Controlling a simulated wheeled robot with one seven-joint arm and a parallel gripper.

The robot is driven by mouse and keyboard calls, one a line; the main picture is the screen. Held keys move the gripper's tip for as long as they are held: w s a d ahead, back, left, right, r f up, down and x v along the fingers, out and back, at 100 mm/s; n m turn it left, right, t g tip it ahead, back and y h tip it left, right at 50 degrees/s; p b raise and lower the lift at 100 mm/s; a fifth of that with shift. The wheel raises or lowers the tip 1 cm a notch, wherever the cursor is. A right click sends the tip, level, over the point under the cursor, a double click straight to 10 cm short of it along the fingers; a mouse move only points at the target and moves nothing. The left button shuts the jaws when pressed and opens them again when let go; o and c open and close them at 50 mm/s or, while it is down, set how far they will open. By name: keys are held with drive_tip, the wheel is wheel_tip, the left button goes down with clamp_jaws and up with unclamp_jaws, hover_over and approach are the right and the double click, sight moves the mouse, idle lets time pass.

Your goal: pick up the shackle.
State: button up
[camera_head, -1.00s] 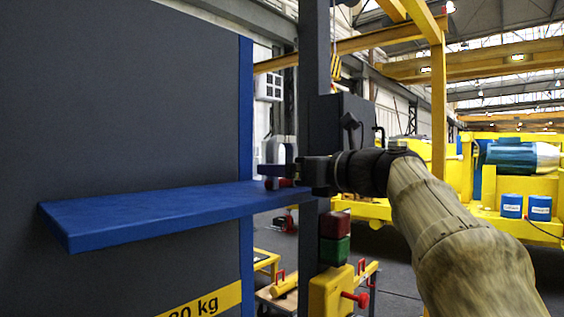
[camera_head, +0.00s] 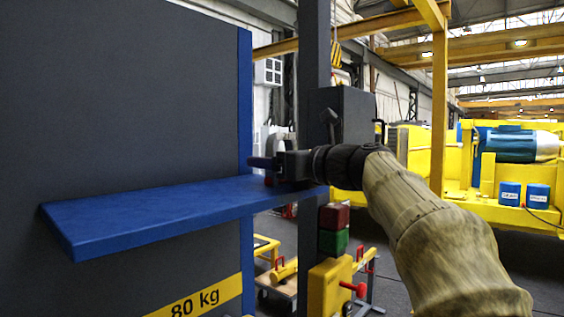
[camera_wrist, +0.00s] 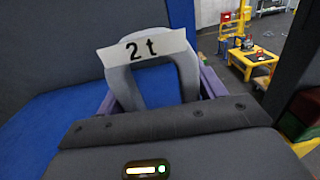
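The shackle (camera_wrist: 187,74) is a grey bow with a white "2 t" label (camera_wrist: 147,48) in the wrist view. It stands on the blue shelf (camera_head: 150,212), near the shelf's right end. My gripper (camera_head: 262,164) is at the shackle in the head view and hides most of it; a bit of red shows below the fingers. In the wrist view the purple-blue fingers of my gripper (camera_wrist: 160,93) are apart, one on each side of the shackle. Whether they touch it cannot be seen. The lower part of the shackle is hidden behind the gripper body.
A dark panel (camera_head: 120,90) rises behind the shelf. A dark upright post (camera_head: 313,60) stands close to my gripper on the right, with a red and green block (camera_head: 334,228) on it. Yellow machinery (camera_head: 500,200) stands farther right.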

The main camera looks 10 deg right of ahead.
drive_tip(key=c, duration=0.9)
drive_tip(key=shift+r, duration=0.15)
drive_tip(key=shift+c, duration=0.2)
wheel_tip(320, 180, up, 18)
drive_tip(key=p, duration=0.7)
drive_tip(key=shift+p, duration=0.3)
